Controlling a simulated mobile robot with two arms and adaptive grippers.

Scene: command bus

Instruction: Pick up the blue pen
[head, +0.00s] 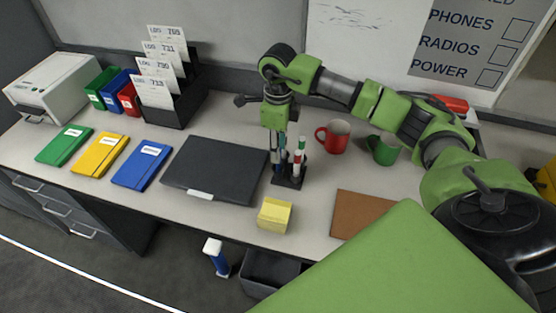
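A small black pen holder (288,181) stands upright on the desk, with several pens upright in it. A blue pen (274,157) shows at its left side, partly hidden by my gripper. A pen with a green body and a red-topped pen (301,144) stand at its right side. My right gripper (279,141) reaches down from above over the left part of the holder, at the pen tops. Its fingers are small and overlap the pens, so I cannot tell whether they are open or shut. My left gripper is not in view.
A red mug (333,137) and a green mug (384,149) stand right of the holder. A dark closed folder (215,170) lies left. Yellow sticky notes (274,215) and a brown pad (360,215) lie in front. A card rack (185,105) stands behind left.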

